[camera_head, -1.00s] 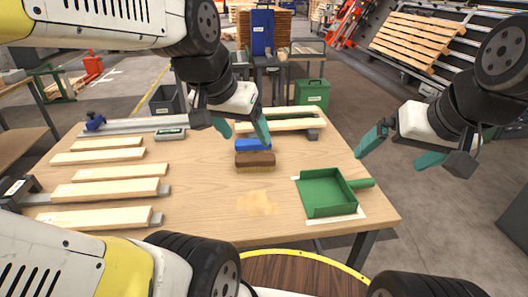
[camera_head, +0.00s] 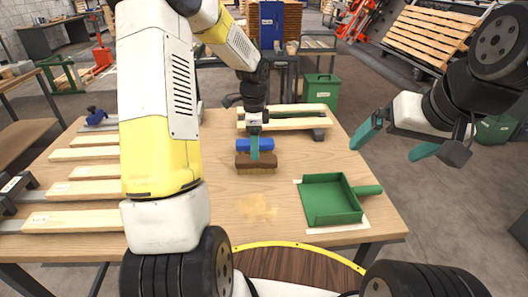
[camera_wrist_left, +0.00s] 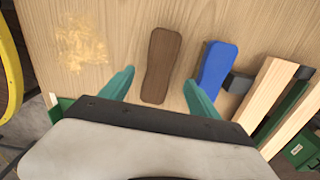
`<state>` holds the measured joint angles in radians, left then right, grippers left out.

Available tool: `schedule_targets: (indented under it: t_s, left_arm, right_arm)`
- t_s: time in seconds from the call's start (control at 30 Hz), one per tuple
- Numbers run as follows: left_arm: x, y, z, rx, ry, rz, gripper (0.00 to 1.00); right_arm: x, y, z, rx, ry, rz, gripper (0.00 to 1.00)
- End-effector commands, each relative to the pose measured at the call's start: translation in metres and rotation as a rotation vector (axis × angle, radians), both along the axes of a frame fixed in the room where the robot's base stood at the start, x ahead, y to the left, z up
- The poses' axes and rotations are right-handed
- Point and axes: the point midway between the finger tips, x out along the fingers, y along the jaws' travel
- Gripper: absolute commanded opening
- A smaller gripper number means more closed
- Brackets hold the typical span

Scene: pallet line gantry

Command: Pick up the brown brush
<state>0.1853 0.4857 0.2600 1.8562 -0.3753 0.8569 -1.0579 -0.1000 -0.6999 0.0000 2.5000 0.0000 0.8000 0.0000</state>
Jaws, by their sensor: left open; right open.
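The brown brush (camera_head: 256,164) lies on the wooden table, just in front of a blue block-like item (camera_head: 262,145). In the left wrist view the brown brush (camera_wrist_left: 161,62) lies between the two teal fingertips, and the blue item (camera_wrist_left: 216,70) is just right of it. My left gripper (camera_head: 254,146) is over the brush and open; it also shows in the left wrist view (camera_wrist_left: 158,84). Whether the fingers are down beside the brush or above it, I cannot tell. My right gripper (camera_head: 392,145) is open and empty, off the table's right side.
A green dustpan (camera_head: 330,199) lies at the table's right, handle to the right. Light wooden boards (camera_head: 70,221) lie at the left, and more boards (camera_head: 285,122) at the back. A tan dust patch (camera_head: 257,208) is in front of the brush.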

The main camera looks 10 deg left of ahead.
Motion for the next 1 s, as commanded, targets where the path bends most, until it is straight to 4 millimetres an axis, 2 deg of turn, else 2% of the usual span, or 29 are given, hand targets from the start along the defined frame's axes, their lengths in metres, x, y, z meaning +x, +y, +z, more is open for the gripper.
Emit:
schedule_targets:
  t_s: [0.5,0.8,0.83,1.0]
  left_arm:
    - [-0.001,-0.003,-0.067,0.000,0.002,0.001,0.71]
    - [-0.001,-0.003,-0.073,-0.001,0.000,0.002,0.71]
    - [-0.001,-0.003,-0.073,-0.001,0.000,0.002,0.69]
    - [-0.001,-0.003,-0.073,-0.001,0.000,0.002,0.36]
  right_arm:
    - [0.000,0.000,0.000,0.000,0.000,0.000,1.00]
    - [0.000,0.000,0.000,0.000,0.000,0.000,1.00]
    - [0.000,0.000,0.000,0.000,0.000,0.000,1.00]
    - [0.000,0.000,0.000,0.000,0.000,0.000,1.00]
